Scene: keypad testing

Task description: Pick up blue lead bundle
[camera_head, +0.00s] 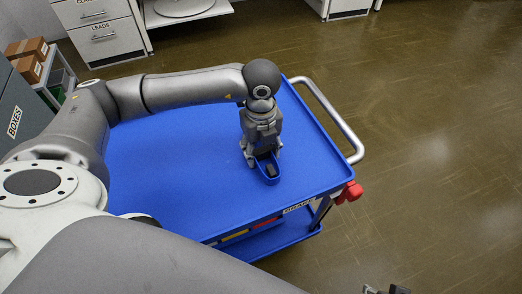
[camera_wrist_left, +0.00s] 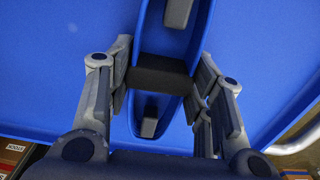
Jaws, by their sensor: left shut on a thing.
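The blue lead bundle (camera_head: 270,171) is a long blue loop with a dark band, near the right end of the blue cart top. In the left wrist view the bundle (camera_wrist_left: 180,38) runs up and down the picture, with the dark band across its middle. My left gripper (camera_head: 262,160) points down at it and is shut on the band, one finger at each side; the fingers also show in the left wrist view (camera_wrist_left: 165,80). The head view does not show clearly whether the bundle touches the cart. Only the tip of my right gripper (camera_head: 386,289) shows at the bottom edge.
The blue cart (camera_head: 180,170) has a raised rim, a grey handle (camera_head: 335,120) and a red brake lever (camera_head: 348,193) at right. Its top is otherwise bare. A LEADS drawer cabinet (camera_head: 103,38) stands at the back left, and a BOXES unit (camera_head: 20,115) at the left. Floor at right is clear.

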